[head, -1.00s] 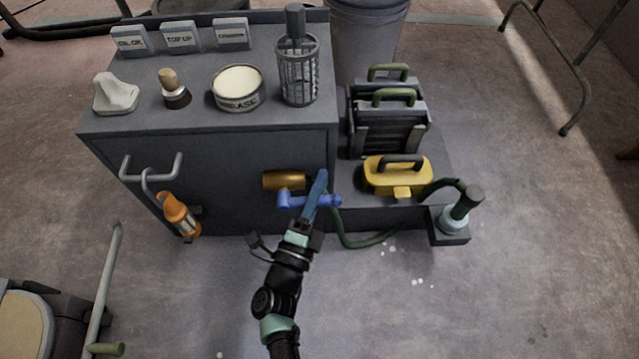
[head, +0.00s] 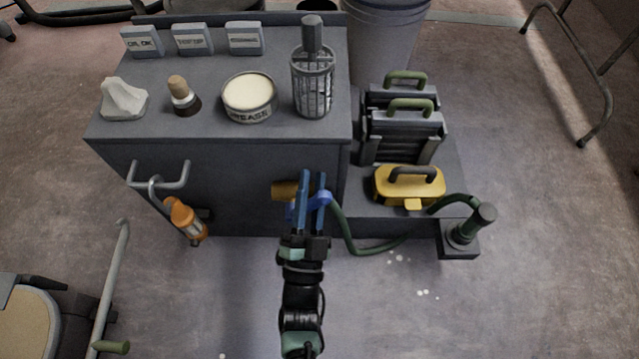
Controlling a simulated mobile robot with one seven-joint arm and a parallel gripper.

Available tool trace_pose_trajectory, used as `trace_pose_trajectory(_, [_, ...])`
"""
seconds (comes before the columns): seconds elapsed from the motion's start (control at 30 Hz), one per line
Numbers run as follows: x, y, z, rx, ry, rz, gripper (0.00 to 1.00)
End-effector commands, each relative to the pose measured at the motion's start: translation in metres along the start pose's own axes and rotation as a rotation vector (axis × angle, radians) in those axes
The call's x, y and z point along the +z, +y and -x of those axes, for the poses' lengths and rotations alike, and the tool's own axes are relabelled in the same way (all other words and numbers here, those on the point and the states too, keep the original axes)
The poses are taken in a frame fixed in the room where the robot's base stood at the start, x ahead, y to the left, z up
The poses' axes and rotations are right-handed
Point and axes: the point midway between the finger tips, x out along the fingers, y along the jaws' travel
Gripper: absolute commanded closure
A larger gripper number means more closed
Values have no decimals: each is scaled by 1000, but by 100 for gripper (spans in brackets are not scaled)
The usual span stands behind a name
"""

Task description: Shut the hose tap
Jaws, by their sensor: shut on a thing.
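The hose tap has a brass body (head: 284,190) on the front face of the dark grey cabinet, near its right edge. Its blue handle (head: 324,197) is mostly hidden behind my gripper; small blue parts show on either side of the fingers. My gripper (head: 312,178) has two blue fingers reaching up over the handle, and it is shut on the handle. The handle's exact angle is hard to tell. A green hose (head: 346,236) runs down from the tap and along the floor to the right.
A yellow case (head: 409,188) and stacked grey cases stand on a low ledge right of the tap. A hose stand (head: 464,235) is farther right. A grease tin (head: 249,97) sits on the cabinet top (head: 220,128).

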Motion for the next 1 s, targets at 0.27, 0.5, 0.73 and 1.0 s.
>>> trace_pose_trajectory(0.27, [5, -18, 0, -100, -56, 236, 100])
trace_pose_trajectory(0.5, [11, -30, 0, -172, -93, 409, 100])
trace_pose_trajectory(0.73, [16, -36, 1, -219, -118, 524, 100])
trace_pose_trajectory(1.0, [20, -39, 2, -245, -131, 586, 100])
